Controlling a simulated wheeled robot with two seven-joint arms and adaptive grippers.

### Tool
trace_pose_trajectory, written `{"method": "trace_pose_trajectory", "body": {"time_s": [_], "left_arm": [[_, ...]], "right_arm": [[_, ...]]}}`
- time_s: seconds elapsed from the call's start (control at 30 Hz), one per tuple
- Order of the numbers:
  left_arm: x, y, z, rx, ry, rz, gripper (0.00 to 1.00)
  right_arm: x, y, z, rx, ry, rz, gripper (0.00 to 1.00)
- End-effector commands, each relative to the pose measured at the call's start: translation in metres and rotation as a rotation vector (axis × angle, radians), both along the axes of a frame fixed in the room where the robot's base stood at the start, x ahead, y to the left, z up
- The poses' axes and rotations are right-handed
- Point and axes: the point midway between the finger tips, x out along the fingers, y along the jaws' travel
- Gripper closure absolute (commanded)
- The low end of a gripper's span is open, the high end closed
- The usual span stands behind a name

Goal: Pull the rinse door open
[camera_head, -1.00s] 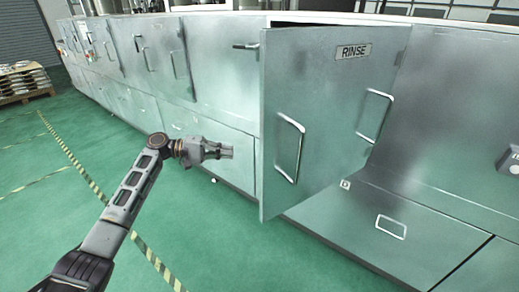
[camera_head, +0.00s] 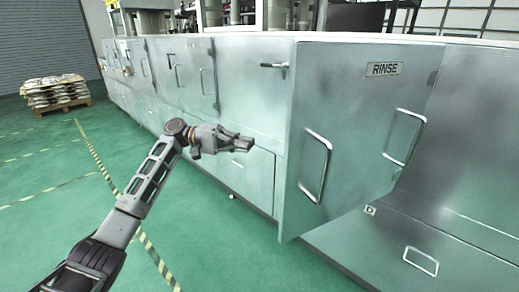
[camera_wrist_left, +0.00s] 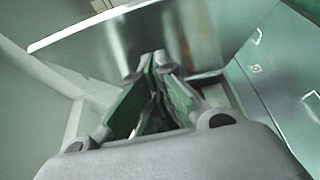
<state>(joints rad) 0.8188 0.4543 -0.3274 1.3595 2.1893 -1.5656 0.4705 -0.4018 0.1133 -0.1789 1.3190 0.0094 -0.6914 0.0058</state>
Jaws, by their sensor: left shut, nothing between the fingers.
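The rinse door (camera_head: 352,120) is a metal panel with a RINSE label (camera_head: 384,69) near its top. It stands swung out from the machine front, well ajar. It has two loop handles, one on the left (camera_head: 316,166) and one on the right (camera_head: 404,137). My left gripper (camera_head: 248,143) is shut and empty, to the left of the door's free edge and apart from it. In the left wrist view, its closed fingers (camera_wrist_left: 155,80) show with green pads and nothing between them. My right gripper is not in view.
The long metal machine (camera_head: 240,95) runs to the back left, with more doors and handles. A lower panel with a handle (camera_head: 421,261) lies under the rinse door. A loaded pallet (camera_head: 56,94) stands far left. Green floor (camera_head: 210,240) with striped tape is clear.

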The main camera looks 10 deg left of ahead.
Motion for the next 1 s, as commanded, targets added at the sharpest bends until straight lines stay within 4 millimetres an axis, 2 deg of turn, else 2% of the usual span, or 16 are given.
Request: {"method": "trace_pose_trajectory", "body": {"time_s": [0.27,0.8,1.0], "left_arm": [[-0.006,-0.025,0.0,0.0,0.0,-0.001,1.0],[-0.021,-0.095,0.0,0.001,-0.001,-0.001,1.0],[-0.035,-0.103,0.0,0.001,0.0,0.0,1.0]], "right_arm": [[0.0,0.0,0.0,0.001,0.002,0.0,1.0],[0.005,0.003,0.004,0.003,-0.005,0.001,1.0],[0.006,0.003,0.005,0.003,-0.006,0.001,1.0]]}}
